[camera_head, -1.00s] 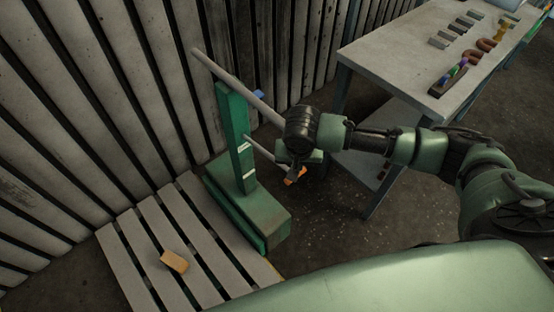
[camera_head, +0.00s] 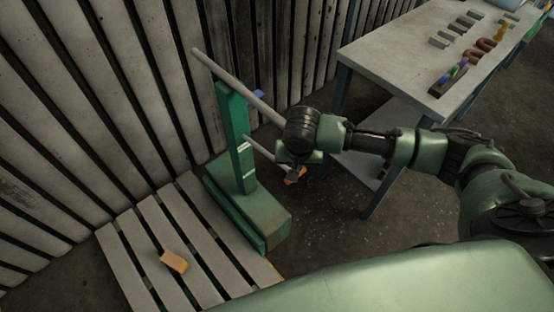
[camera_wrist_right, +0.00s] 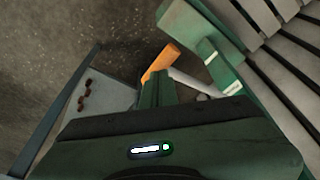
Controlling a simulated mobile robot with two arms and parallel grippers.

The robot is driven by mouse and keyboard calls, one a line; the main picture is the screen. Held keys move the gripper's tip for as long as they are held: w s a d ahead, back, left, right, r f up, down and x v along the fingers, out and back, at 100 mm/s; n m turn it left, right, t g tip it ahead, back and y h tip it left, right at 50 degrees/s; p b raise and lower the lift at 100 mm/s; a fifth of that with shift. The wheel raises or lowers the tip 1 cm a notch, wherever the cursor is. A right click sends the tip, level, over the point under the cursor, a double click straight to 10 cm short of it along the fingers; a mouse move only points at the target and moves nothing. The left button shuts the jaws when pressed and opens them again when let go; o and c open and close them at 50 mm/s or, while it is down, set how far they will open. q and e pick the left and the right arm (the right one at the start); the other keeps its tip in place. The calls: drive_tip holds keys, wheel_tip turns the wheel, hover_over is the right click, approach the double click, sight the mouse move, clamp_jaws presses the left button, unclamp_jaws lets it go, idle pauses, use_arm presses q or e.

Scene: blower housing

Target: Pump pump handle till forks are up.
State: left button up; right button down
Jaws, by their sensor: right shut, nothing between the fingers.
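The green pump unit (camera_head: 248,217) stands beside a slatted pallet, with an upright green post (camera_head: 238,140). A long grey bar (camera_head: 225,75) slants across the post's top. A thinner grey rod (camera_head: 258,148) leaves the post lower down and runs towards my right gripper (camera_head: 293,172). An orange grip (camera_head: 297,177) shows by the fingertips. In the right wrist view, the orange grip (camera_wrist_right: 162,60) and the grey rod (camera_wrist_right: 190,81) are just beyond my right gripper (camera_wrist_right: 156,88), which is shut and empty. I cannot tell whether it touches them. Forks cannot be made out. My left gripper is out of view.
The pallet (camera_head: 150,215) carries a small wooden block (camera_head: 174,261). A corrugated wall (camera_head: 110,90) stands close behind the pump unit. A workbench (camera_head: 400,55) with several small parts stands at the right, near my right arm. Dark floor (camera_head: 330,215) is free between them.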

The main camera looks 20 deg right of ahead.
wheel_tip(320, 180, down, 12)
drive_tip(key=b, duration=0.4)
drive_tip(key=w+p+v, duration=0.1)
drive_tip(key=p+v, duration=0.3)
drive_tip(key=d+p+v, duration=0.1)
drive_tip(key=p+v, duration=0.3)
drive_tip(key=p, duration=0.1)
drive_tip(key=w+p+v, duration=0.1)
drive_tip(key=p+v, duration=0.3)
drive_tip(key=p, duration=0.1)
drive_tip(key=shift+w+d+r, duration=0.1)
drive_tip(key=shift+w+r, duration=0.15)
drive_tip(key=shift+r, duration=0.4)
drive_tip(key=shift+f, duration=0.25)
